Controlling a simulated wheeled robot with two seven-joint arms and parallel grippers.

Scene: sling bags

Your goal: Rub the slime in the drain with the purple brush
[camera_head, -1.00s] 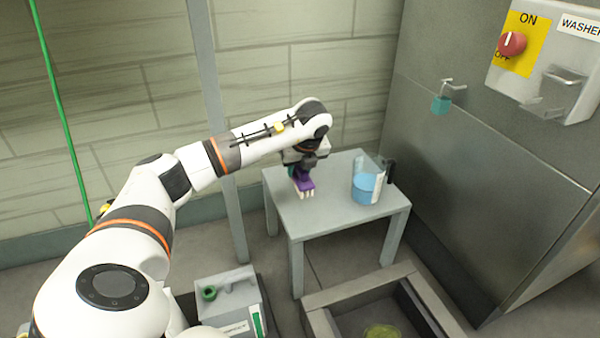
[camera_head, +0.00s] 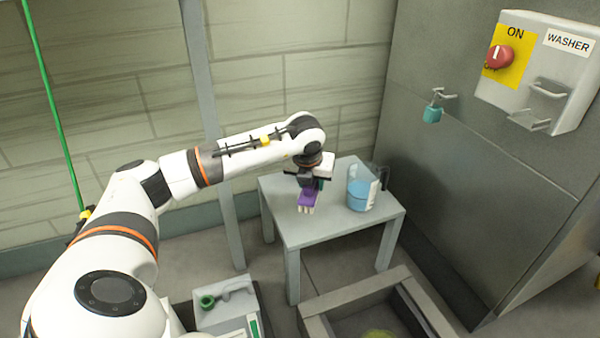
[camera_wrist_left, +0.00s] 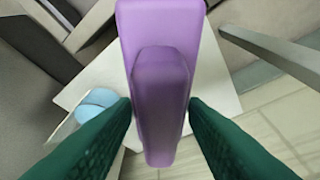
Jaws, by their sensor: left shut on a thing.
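The purple brush (camera_head: 308,197) has pale bristles pointing down. In the head view it shows in front of the small grey table, and I cannot tell how high above the top it is. My left gripper (camera_head: 314,181) is shut on the brush. In the left wrist view the purple brush (camera_wrist_left: 160,85) fills the middle between the green fingers of the left gripper (camera_wrist_left: 160,115). The yellow-green slime (camera_head: 379,334) lies in the sunken drain (camera_head: 345,326) at the bottom of the head view, cut off by the picture edge. My right gripper is not in view.
A clear jug of blue liquid (camera_head: 360,192) stands on the table (camera_head: 330,229), right of the brush. The washer panel (camera_head: 535,70) and a small teal item on a hook (camera_head: 432,115) are on the right wall.

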